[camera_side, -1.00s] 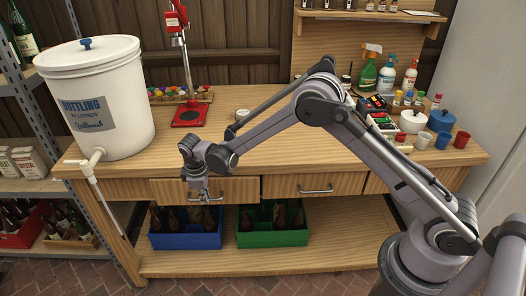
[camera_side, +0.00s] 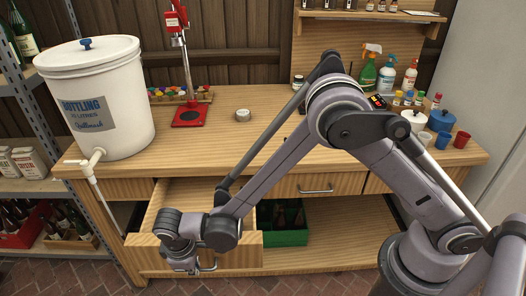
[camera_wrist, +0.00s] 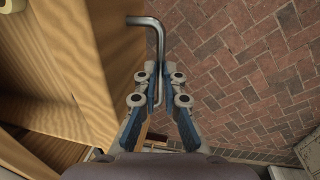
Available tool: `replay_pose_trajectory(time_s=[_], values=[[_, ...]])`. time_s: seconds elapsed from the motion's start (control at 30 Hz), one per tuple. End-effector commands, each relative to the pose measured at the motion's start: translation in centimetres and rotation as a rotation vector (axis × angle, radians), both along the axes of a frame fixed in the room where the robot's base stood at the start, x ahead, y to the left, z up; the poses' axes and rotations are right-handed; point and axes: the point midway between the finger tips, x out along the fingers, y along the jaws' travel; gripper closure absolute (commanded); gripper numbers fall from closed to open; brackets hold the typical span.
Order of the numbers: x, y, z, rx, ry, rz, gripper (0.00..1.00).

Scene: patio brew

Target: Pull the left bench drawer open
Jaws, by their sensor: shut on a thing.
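The left bench drawer (camera_side: 240,258) stands pulled well out from the bench front in the side view, its inside showing as bare pale wood. My gripper (camera_side: 190,268) is at its front, low and partly hidden by my wrist. In the wrist view my gripper (camera_wrist: 166,72) is shut on the drawer's grey metal bar handle (camera_wrist: 144,21), which runs between the two fingers. The handle's end also shows beside the gripper in the side view (camera_side: 210,267). The drawer front (camera_wrist: 95,70) fills the left of the wrist view.
The wooden bench (camera_side: 330,160) carries a white bottling bucket (camera_side: 105,115) at left and a red capper (camera_side: 188,118). A second drawer handle (camera_side: 316,190) is on a shut drawer to the right. A green crate (camera_side: 270,237) sits below. The brick floor (camera_wrist: 240,70) in front is clear.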

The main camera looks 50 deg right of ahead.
Motion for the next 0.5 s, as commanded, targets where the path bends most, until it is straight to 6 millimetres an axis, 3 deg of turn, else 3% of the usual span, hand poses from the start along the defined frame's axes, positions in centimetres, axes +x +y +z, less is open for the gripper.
replay_pose_trajectory(time_s=[0.2,0.5], values=[[-1.7,1.8,0.0,0.001,-0.001,0.001,1.00],[-2.2,2.3,0.0,0.002,-0.001,-0.001,1.00]])
